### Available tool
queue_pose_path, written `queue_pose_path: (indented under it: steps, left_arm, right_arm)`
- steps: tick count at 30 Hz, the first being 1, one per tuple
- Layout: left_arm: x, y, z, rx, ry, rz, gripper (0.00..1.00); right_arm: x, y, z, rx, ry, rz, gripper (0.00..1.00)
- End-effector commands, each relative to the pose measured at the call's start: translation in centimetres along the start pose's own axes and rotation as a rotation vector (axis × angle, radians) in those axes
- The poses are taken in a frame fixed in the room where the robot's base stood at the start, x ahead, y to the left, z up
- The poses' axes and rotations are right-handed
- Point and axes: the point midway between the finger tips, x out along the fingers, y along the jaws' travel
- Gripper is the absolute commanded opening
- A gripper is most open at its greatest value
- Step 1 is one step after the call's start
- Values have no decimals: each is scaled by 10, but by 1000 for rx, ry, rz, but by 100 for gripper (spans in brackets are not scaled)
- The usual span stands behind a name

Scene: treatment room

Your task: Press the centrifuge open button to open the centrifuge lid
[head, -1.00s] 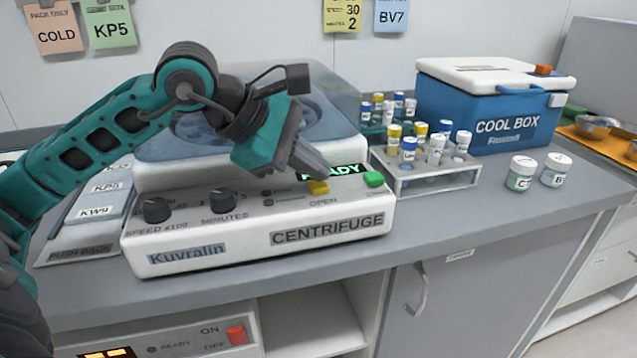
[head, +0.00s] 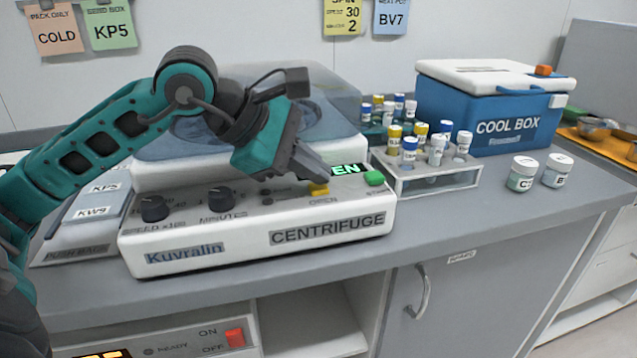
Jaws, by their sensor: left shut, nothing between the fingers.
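The white centrifuge (head: 210,242) stands on the grey counter. Its yellow button (head: 318,190), above the OPEN label, is on the front panel. My left gripper (head: 316,179) is shut and empty, pointing down and right, with its fingertips at the yellow button and seemingly touching it. The display (head: 349,169) is lit green and shows "EN"; its left part is hidden behind the gripper. The see-through lid (head: 335,85) is partly hidden by my left arm, and I cannot tell for sure how far it is raised. My right gripper is not in view.
A green button (head: 374,178) sits right of the yellow one. Dark knobs (head: 154,208) are at the panel's left. A tube rack (head: 438,182) stands close on the right, with a blue cool box (head: 500,120) behind and two jars (head: 522,174) beyond.

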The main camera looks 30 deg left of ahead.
Motion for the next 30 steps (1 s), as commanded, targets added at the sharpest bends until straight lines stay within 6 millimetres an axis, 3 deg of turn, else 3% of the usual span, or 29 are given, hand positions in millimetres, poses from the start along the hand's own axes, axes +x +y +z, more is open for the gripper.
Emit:
queue_pose_path:
  steps: [30]
  left_arm:
    - [1, -3, -2, -12, 7, -22, 0]
  right_arm:
    - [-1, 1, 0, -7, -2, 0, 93]
